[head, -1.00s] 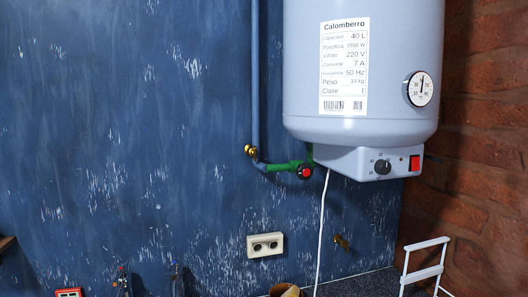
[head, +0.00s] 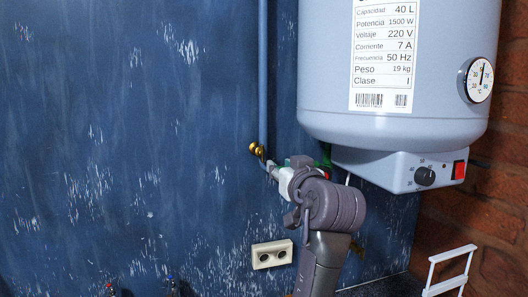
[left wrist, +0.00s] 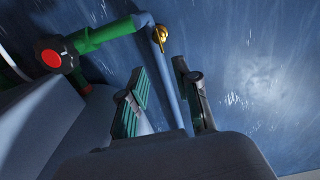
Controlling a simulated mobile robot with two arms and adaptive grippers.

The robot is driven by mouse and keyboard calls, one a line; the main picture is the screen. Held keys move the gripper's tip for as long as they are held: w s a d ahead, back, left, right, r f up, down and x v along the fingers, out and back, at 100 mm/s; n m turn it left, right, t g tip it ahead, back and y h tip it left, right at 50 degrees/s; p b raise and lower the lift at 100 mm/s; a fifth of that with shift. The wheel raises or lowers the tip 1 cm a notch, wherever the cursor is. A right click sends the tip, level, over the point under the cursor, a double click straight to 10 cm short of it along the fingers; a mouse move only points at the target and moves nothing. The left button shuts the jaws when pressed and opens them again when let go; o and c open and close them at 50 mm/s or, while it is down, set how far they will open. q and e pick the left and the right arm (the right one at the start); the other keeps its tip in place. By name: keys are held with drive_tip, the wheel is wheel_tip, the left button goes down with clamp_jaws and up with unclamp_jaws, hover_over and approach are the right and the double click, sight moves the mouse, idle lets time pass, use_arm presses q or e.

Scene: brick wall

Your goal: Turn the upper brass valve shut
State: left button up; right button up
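The upper brass valve (head: 256,149) sits on the blue vertical pipe (head: 262,70), left of the water heater. It also shows at the top of the left wrist view (left wrist: 160,36). My left gripper (head: 271,169) is just below and right of the valve in the head view, covering most of the green pipe. In the left wrist view its two fingers (left wrist: 163,98) are apart, with a stretch of the blue pipe showing between them. The valve is beyond the fingertips, and I see no contact with it. My right gripper is not in view.
A green pipe (left wrist: 103,33) with a red-centred black knob (left wrist: 52,57) lies beside the valve. The grey heater (head: 400,120) hangs to the right. A white socket (head: 272,254) is below on the blue wall. The wall left of the valve is clear.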

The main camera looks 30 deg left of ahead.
sight(263, 153)
use_arm(q)
drive_tip(key=p+x, duration=0.6)
drive_tip(key=x, duration=0.6)
drive_tip(key=shift+w+a+r+p, duration=0.1)
drive_tip(key=shift+a+r+p, duration=0.1)
drive_tip(key=shift+p, duration=0.15)
drive_tip(key=shift+w+a+f, duration=0.2)
drive_tip(key=shift+w+a, duration=0.15)
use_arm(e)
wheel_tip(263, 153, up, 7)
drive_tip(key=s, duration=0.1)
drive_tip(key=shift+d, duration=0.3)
use_arm(q)
clamp_jaws()
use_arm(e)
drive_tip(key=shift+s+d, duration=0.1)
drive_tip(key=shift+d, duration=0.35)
